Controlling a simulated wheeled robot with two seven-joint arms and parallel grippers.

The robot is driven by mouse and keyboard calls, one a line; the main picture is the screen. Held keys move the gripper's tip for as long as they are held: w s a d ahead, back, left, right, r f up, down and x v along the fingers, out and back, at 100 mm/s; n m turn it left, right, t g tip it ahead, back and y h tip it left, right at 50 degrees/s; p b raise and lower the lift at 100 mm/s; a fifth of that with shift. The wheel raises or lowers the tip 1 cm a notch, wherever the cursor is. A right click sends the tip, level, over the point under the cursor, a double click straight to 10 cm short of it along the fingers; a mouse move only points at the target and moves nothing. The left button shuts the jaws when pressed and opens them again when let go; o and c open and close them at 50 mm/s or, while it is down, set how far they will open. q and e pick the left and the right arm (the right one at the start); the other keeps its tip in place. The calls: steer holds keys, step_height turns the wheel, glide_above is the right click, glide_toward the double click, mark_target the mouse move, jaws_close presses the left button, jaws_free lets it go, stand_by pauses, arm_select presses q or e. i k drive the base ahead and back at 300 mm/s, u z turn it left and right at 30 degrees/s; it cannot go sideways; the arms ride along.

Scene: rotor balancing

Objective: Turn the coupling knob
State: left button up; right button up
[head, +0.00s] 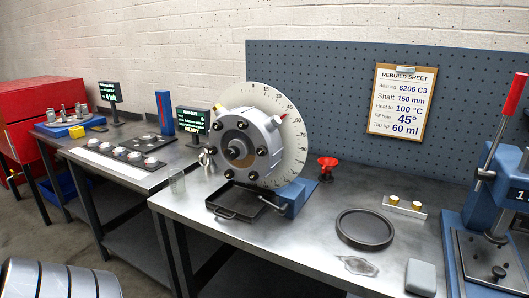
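A round grey machine housing (233,145) with several dark bolts stands upright in front of a pale graduated disc (293,130) on the middle bench. A small silver knob-like part (207,156) shows at the housing's left side. I cannot tell which of these is the coupling knob.
A black tray (236,205) lies under the housing, with a glass beaker (177,182) to its left. Bare bench top (300,240) lies in front.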

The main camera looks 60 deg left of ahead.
mark_target(230, 153)
steer(key=u, duration=1.75)
